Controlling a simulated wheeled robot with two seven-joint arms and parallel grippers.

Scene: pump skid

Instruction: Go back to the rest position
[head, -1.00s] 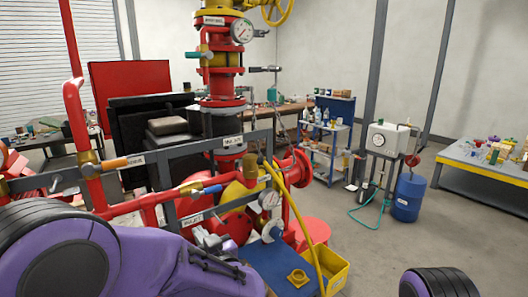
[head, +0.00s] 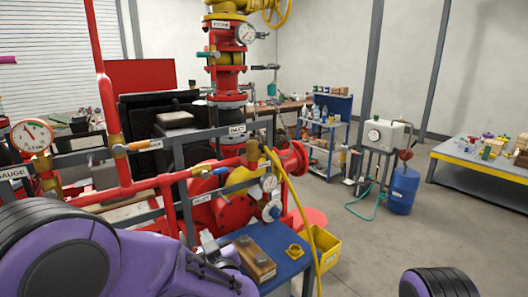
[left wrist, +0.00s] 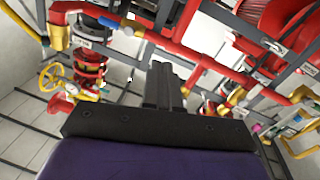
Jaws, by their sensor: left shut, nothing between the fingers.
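My left gripper (head: 212,242) shows small and grey beyond my purple forearm, low in front of the pump skid's pipework. In the left wrist view its dark fingers (left wrist: 163,84) are together with nothing between them. The red pump skid (head: 225,205) has red pipes, brass fittings and grey rails. My left gripper appears apart from the pipes, though its exact distance is hard to tell. My right gripper is out of view.
A blue table (head: 285,268) holds a wooden block (head: 257,262) and a yellow ring (head: 294,252). A yellow bin (head: 325,250) and yellow hose (head: 290,205) are beside it. A dial gauge (head: 32,135) stands left. Clear floor (head: 375,250) lies right, near a blue drum (head: 403,190).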

